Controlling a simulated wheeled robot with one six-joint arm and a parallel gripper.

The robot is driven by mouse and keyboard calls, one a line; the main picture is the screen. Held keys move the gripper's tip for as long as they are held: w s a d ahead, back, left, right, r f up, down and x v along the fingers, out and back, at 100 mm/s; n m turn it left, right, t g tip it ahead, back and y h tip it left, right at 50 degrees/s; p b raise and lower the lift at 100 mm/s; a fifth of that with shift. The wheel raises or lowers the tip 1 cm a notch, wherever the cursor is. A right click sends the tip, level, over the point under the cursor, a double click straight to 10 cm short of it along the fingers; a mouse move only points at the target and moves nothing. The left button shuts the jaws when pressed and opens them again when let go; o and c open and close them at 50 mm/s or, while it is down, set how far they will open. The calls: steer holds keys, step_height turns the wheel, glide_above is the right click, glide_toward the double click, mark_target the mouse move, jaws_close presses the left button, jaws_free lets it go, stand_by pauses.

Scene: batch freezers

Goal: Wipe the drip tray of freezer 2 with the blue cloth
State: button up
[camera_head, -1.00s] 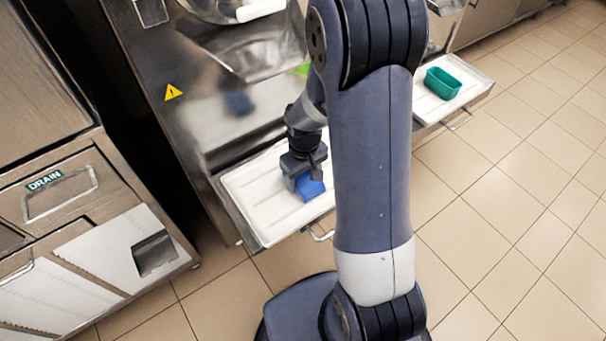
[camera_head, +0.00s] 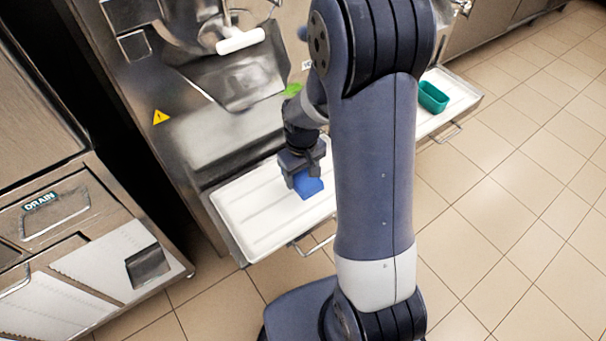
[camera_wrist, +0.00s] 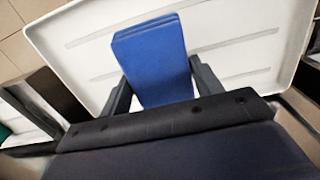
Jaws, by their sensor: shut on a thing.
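The blue cloth (camera_head: 307,185) is a folded block held between the fingers of my gripper (camera_head: 302,172). In the wrist view the cloth (camera_wrist: 153,60) sticks out between both dark fingers of my gripper (camera_wrist: 155,88), over the white tray. The white ribbed drip tray (camera_head: 262,215) sits in a pulled-out drawer below a steel freezer (camera_head: 235,85). The cloth is at or just above the tray's surface; I cannot tell if it touches. My arm hides the tray's right end. No number on this freezer is readable.
A second white tray (camera_head: 462,97) at the upper right bears a green container (camera_head: 433,97). A steel unit marked DRAIN (camera_head: 45,210) stands at the left. Something bright green (camera_head: 292,89) shows behind my arm. The tiled floor (camera_head: 500,215) at right is clear.

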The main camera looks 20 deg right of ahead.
steer(key=shift+r+p, duration=0.65)
steer(key=shift+r, duration=0.5)
